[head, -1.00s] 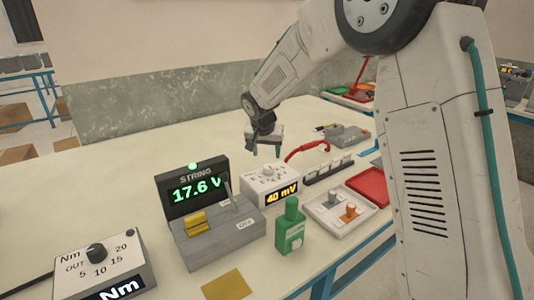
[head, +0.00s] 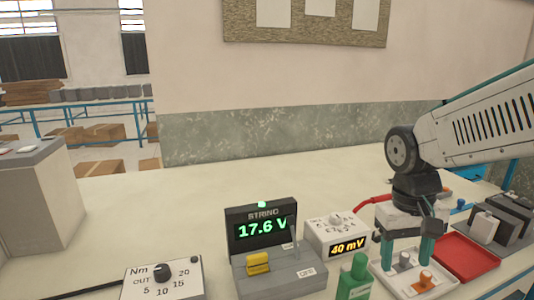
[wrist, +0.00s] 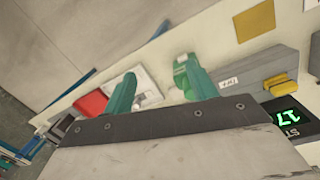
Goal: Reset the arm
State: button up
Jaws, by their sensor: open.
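My gripper (head: 403,254) is open and empty in the head view, pointing down above the white tray (head: 385,284) with its grey and orange knobs. I cannot tell its exact height over the tray. In the wrist view its two green fingers (wrist: 162,88) are spread apart. Between and beyond them are the white tray (wrist: 150,92) and the green bottle (wrist: 181,72).
The STRING unit (head: 262,232) reads 17.6 V, with a yellow block (head: 258,263) on its base. The 40 mV meter (head: 338,236), green bottle (head: 354,278), red tray (head: 468,255) and Nm box (head: 163,280) stand nearby.

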jog(key=s+d+r+t+y, duration=0.1)
jog(key=s+r+t, duration=0.1)
jog(key=s, duration=1.1)
jog(key=shift+s+r, duration=0.35)
jog(key=shift+r, duration=0.3)
dwell(1.2)
